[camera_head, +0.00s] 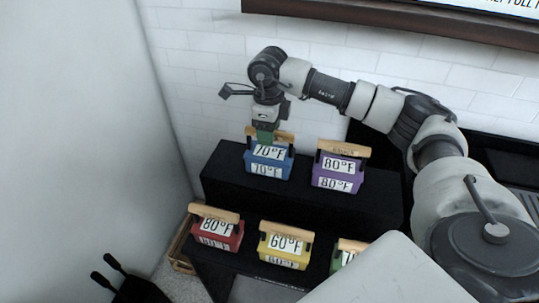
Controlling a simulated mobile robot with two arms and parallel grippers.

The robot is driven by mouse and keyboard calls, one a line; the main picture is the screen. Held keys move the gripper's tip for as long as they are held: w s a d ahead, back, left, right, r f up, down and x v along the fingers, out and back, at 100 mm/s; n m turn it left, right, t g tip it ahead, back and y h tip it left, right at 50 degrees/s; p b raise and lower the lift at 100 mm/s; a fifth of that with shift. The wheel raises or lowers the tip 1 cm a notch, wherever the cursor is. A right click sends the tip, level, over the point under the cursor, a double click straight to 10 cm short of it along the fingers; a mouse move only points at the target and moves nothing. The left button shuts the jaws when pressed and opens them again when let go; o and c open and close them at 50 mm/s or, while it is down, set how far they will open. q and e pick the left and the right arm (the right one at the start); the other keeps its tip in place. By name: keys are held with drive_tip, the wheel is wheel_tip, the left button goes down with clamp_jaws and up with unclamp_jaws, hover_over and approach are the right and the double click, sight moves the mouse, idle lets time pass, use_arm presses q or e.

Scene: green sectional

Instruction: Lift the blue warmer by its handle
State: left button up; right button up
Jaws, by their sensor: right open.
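The blue warmer (269,163), a small box marked 70°F with a wooden handle (284,136), stands on the upper black step. My right gripper (265,138) points down from above at the left part of this handle. It is open, with its fingertips at the handle. The gripper hides part of the handle, and I cannot tell whether the fingers touch it. The blue warmer rests on the step. My left gripper is not in view.
A purple warmer (337,172) stands close to the right on the same step (225,178). Red (217,233), yellow (283,250) and green (347,258) warmers stand on the lower level. A white tiled wall (200,75) is behind.

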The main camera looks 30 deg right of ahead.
sight(270, 151)
drive_tip(key=shift+d+f, duration=0.1)
drive_tip(key=shift+f, duration=1.4)
drive_tip(key=shift+c, duration=0.4)
clamp_jaws()
drive_tip(key=shift+r, duration=0.2)
